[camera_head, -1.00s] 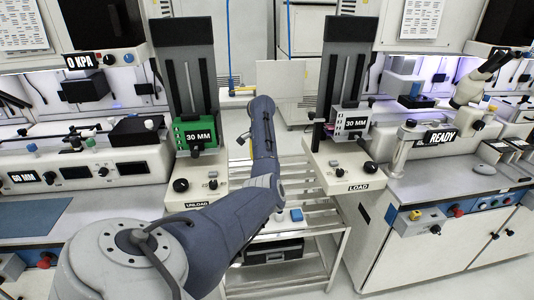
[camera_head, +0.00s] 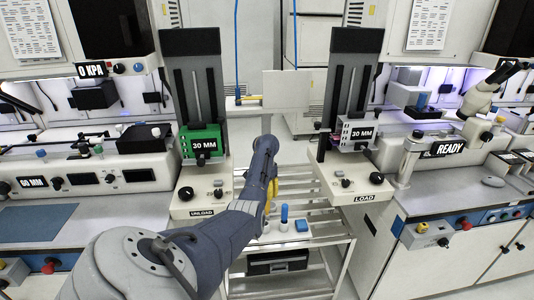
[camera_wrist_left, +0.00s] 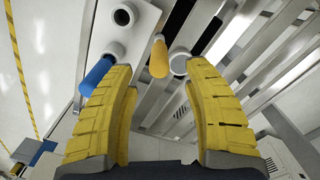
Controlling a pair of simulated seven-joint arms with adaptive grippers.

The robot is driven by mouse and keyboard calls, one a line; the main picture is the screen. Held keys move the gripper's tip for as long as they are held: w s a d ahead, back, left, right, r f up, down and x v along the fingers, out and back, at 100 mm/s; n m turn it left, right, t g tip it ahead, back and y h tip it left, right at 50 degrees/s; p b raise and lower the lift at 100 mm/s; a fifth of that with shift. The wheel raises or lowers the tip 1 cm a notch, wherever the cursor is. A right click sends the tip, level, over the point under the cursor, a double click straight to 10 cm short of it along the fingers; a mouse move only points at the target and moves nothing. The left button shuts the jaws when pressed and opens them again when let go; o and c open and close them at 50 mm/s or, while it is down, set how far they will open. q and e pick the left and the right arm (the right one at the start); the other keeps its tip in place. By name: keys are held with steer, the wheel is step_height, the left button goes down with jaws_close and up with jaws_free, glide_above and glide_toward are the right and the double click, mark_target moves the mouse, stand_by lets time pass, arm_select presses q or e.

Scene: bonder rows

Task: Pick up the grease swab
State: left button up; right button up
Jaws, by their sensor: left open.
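A white holder (camera_wrist_left: 118,45) with round sockets stands on the slatted rack, seen in the left wrist view. In the head view the blue handle (camera_head: 284,213) stands upright. My left gripper (camera_wrist_left: 158,85) is open and empty, with the yellow handle ahead between its yellow fingers and the blue handle by the left fingertip. In the head view the gripper (camera_head: 271,192) is mostly hidden behind my arm. My right gripper is not in view.
The slatted metal rack (camera_head: 325,232) stands between the UNLOAD unit (camera_head: 200,190) and the LOAD unit (camera_head: 350,180). A pale panel (camera_head: 286,90) stands behind. Benches with instruments line both sides.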

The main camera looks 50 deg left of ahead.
arm_select(q)
steer(key=shift+w+f, duration=0.2)
steer(key=shift+f, duration=2.45)
jaws_close()
